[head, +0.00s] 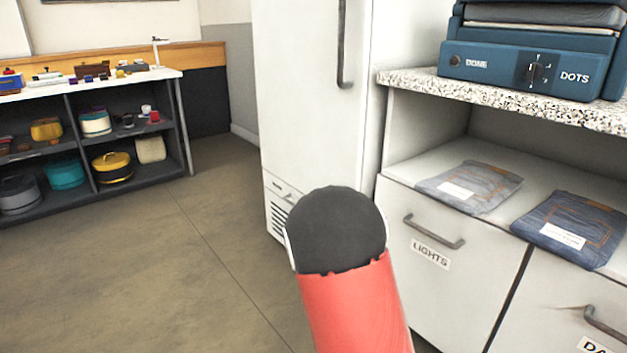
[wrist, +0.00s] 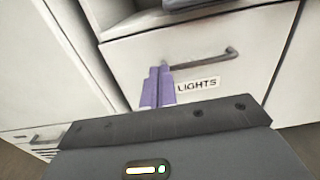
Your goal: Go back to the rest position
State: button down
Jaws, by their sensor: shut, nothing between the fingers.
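My gripper (wrist: 159,84) shows in the wrist view as two purple fingers side by side, shut and empty. They point toward the white drawer front labelled LIGHTS (wrist: 130,65), just left of its label and near its grey handle. I cannot tell the exact gap to the drawer front. In the head view my red and dark grey arm rises at the bottom centre, in front of the cabinet and fridge. The gripper itself is hidden in that view.
The LIGHTS drawer (head: 407,262) is closed. Two folded denim items, one greyish (head: 480,180) and one blue (head: 590,215), lie on the shelf above. A blue machine (head: 490,63) stands on the speckled counter (head: 440,88). A white fridge (head: 300,110) stands left of it. Floor (head: 130,270) is clear at left.

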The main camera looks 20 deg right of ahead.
jog(key=s+a+r+m+g+y+p, duration=0.1)
jog(key=s+r+m+g+y+p, duration=0.15)
jog(key=s+m, duration=0.45)
jog(key=s+r+m+g+y+p, duration=0.2)
jog(key=s+r+m+g+y, duration=0.15)
jog(key=s, duration=0.55)
jog(key=s+a+r+m+t+y+p, duration=0.2)
jog(key=s+a+m+y, duration=0.3)
jog(key=a, duration=0.4)
jog(key=s+a+r+m+t+y+p, duration=0.2)
jog(key=s+a+r+m+y+p, duration=0.1)
jog(key=s+a+m, duration=0.4)
jog(key=s+a+r+y, duration=0.1)
jog(key=s+a+y, duration=0.1)
jog(key=shift+s+a+t+y, duration=0.2)
jog(key=shift+s+t+y, duration=0.1)
jog(key=shift+t, duration=0.1)
